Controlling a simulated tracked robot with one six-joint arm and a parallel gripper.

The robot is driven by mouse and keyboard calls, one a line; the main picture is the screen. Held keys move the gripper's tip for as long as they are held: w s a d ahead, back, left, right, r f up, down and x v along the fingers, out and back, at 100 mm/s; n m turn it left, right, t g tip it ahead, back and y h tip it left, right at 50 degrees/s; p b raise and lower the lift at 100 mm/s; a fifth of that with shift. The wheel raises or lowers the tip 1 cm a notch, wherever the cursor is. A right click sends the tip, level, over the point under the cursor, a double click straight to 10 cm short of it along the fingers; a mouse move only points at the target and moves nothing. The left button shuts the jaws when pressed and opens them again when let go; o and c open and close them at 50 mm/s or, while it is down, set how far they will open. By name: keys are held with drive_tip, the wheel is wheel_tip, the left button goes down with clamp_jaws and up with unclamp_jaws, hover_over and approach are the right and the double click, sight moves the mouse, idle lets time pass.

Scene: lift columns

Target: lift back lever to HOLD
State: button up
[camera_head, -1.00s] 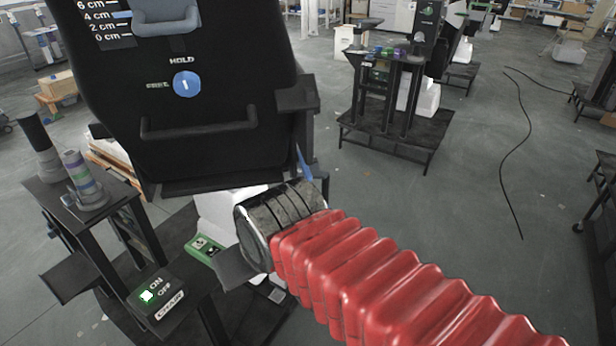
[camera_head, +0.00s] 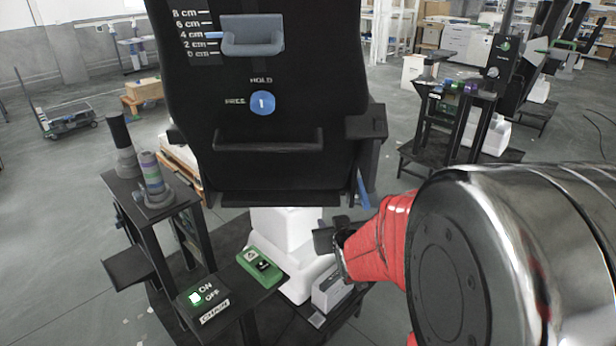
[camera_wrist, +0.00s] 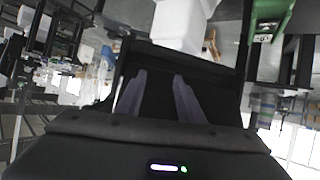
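A black chair back (camera_head: 262,170) stands in the upper middle of the head view. A round blue dial (camera_head: 263,103) on it has a white upright mark, with HOLD printed above and FREE at its left. A thin blue lever-like piece (camera_head: 363,188) sticks out at the chair's lower right side; I cannot tell its setting. My gripper (camera_head: 326,238) is below the chair, partly hidden by my red-sleeved arm. In the wrist view my gripper's two fingers (camera_wrist: 158,88) are apart with nothing seen between them. It is not seen touching the lever.
A grey-blue slider (camera_head: 252,42) sits by a centimetre scale. A white column (camera_head: 285,235) stands under the chair. A green box (camera_head: 262,266) and an ON/OFF CHAIR switch (camera_head: 202,296) are on the black stand, with stacked posts at left.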

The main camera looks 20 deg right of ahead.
drive_tip(key=s+d+f+m+t+h, duration=0.2)
drive_tip(key=d+f, duration=0.4)
drive_tip(key=d, duration=0.5)
drive_tip(key=s+t+h, duration=0.1)
drive_tip(key=t, duration=0.1)
drive_tip(key=shift+d+f+t+h, duration=0.25)
drive_tip(key=shift+d+t+h, duration=0.05)
drive_tip(key=shift+h, duration=0.1)
